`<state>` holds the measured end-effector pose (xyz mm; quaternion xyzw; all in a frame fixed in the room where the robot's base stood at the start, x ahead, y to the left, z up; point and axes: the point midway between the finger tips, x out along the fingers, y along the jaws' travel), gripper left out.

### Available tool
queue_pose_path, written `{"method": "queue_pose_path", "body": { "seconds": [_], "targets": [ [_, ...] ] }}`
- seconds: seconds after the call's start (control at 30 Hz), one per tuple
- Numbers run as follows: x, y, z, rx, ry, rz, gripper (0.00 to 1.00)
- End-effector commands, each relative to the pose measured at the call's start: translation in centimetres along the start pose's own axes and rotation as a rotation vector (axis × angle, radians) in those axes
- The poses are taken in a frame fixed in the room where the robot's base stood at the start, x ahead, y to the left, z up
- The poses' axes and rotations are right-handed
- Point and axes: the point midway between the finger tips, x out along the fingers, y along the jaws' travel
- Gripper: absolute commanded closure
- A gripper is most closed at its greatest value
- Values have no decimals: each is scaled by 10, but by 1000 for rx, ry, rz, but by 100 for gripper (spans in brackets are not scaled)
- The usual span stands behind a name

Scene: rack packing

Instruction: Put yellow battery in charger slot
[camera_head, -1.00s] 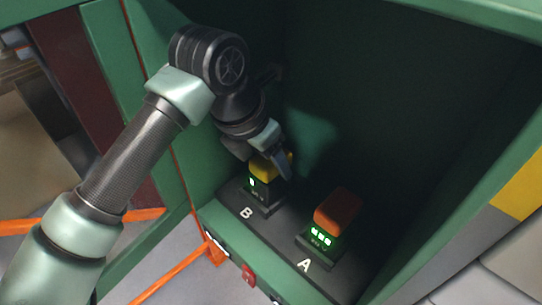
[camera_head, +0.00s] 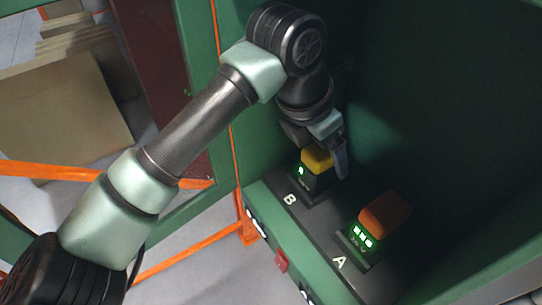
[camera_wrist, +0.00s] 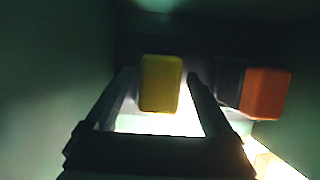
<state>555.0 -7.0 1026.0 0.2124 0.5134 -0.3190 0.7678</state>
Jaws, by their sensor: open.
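The yellow battery (camera_head: 317,158) sits in the charger slot marked B (camera_head: 311,188), whose small green light is lit. In the wrist view the yellow battery (camera_wrist: 160,83) lies between the two fingers of my gripper (camera_wrist: 160,82), with a gap on each side. My gripper (camera_head: 324,160) is open and stands over the battery in the head view, with one finger seen on its right side. An orange battery (camera_head: 385,215) sits in the charger slot marked A (camera_head: 358,243), with several green lights lit. It also shows at the right in the wrist view (camera_wrist: 265,93).
Both slots stand on a dark shelf (camera_head: 276,186) inside a green cabinet (camera_head: 224,100), whose walls close in around my arm. A red button-like part (camera_head: 281,261) is on the shelf's front edge. Orange bars (camera_head: 180,248) and cardboard (camera_head: 65,105) are outside at left.

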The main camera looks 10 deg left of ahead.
Motion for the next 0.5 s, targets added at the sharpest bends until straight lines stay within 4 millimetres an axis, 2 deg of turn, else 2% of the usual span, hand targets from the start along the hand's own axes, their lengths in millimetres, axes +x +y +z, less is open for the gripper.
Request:
{"method": "queue_pose_path", "body": {
  "seconds": [0.23,0.5],
  "targets": [
    [-51,2,0,0,-2,8,13],
    [-73,2,-62,-4,-2,5,13]
  ]
}}
